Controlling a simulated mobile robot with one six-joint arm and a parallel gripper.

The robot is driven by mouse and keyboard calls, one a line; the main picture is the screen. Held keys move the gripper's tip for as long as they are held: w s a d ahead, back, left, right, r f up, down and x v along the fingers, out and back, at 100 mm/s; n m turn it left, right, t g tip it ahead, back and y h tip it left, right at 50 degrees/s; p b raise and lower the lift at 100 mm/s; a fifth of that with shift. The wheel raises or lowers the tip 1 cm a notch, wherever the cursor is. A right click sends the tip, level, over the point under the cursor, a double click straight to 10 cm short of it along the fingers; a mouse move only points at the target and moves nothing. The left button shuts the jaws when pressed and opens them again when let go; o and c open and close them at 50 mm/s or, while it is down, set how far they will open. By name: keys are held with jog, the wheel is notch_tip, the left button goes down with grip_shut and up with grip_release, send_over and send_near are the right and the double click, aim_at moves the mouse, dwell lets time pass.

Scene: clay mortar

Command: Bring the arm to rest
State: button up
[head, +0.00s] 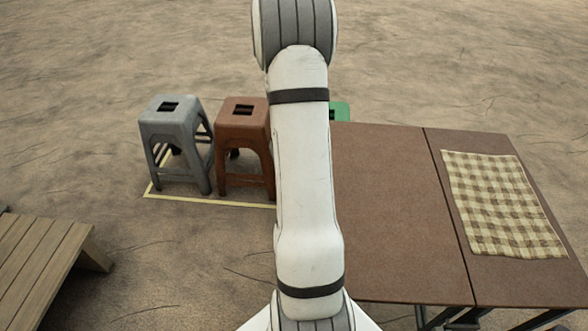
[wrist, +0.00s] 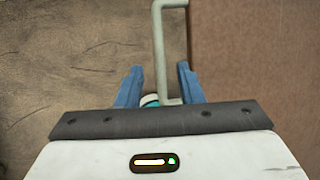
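My gripper (wrist: 160,68) shows in the wrist view, with its two blue fingers spread apart and nothing seen clamped between them. It points down beside the edge of the brown table (wrist: 255,60). A pale grey-green bent bar (wrist: 159,50) at the table's edge shows between and beyond the fingers. A small teal and white round thing (wrist: 150,100) is partly hidden by my gripper's palm; I cannot tell what it is. In the head view my white arm runs up the middle of the picture, and the gripper is out of sight.
The brown folding table (head: 395,210) stands right of my arm, with a checkered cloth (head: 500,200) on it. A grey stool (head: 172,130), a brown stool (head: 243,125) and a partly hidden green one (head: 340,111) stand behind. A wooden platform (head: 40,255) lies left. Bare ground is open between.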

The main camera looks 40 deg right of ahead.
jog(key=w+a+r+n+t+y+p, duration=0.15)
jog(key=w+a+r+n, duration=0.25)
jog(key=a+r+n, duration=0.45)
jog(key=w+a+r+n+t+y, duration=0.3)
jog(key=w+a+r+n, duration=0.1)
jog(key=a+r+n, duration=0.4)
jog(key=s+a+r+n+g+y+p, duration=0.1)
jog(key=s+a+r+n, duration=0.4)
jog(key=n, duration=0.4)
jog(key=s+a+r+n+g+y+p, duration=0.1)
jog(key=s+a+r+n, duration=0.3)
jog(key=a+n, duration=0.4)
jog(key=s+r+n+g+h, duration=0.1)
jog(key=s+r+n, duration=0.2)
jog(key=s+n, duration=0.6)
jog(key=shift+r+n+p, duration=0.2)
jog(key=shift+n+p, duration=0.2)
jog(key=shift+n, duration=0.75)
jog(key=shift+g+h, duration=0.25)
